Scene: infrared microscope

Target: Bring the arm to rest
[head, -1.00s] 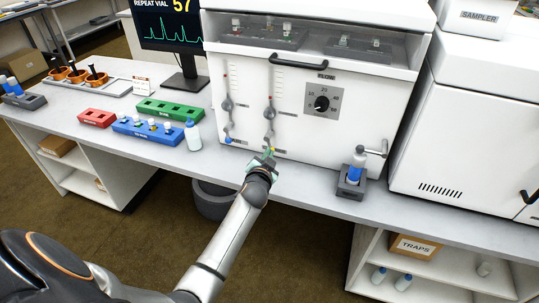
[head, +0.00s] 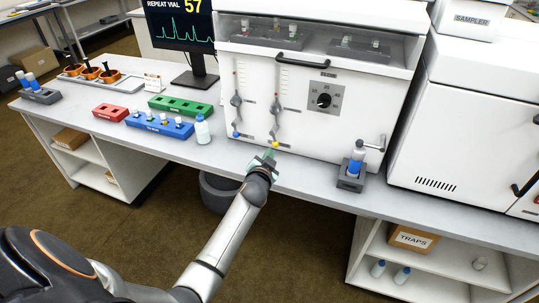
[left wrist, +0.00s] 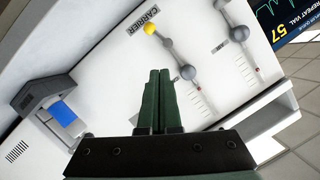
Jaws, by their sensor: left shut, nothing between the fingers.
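My left arm (head: 225,240) reaches up from the bottom of the head view. Its gripper (head: 266,156) is just in front of the bench edge, below the white instrument's front panel. In the left wrist view the two dark green fingers (left wrist: 157,98) are pressed together with nothing between them. The yellow knob (head: 276,144) at the foot of the right-hand flow tube shows just above the gripper. It also shows in the left wrist view (left wrist: 150,28), apart from the fingertips, next to the CARRIER label (left wrist: 143,20). My right gripper is not in view.
The white instrument (head: 350,130) stands behind the gripper. A blue-labelled bottle in a dark holder (head: 349,181) is to its right. A white bottle (head: 202,130) and blue rack (head: 158,126) are to its left. A dark bin (head: 218,195) is under the bench. Floor in front is open.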

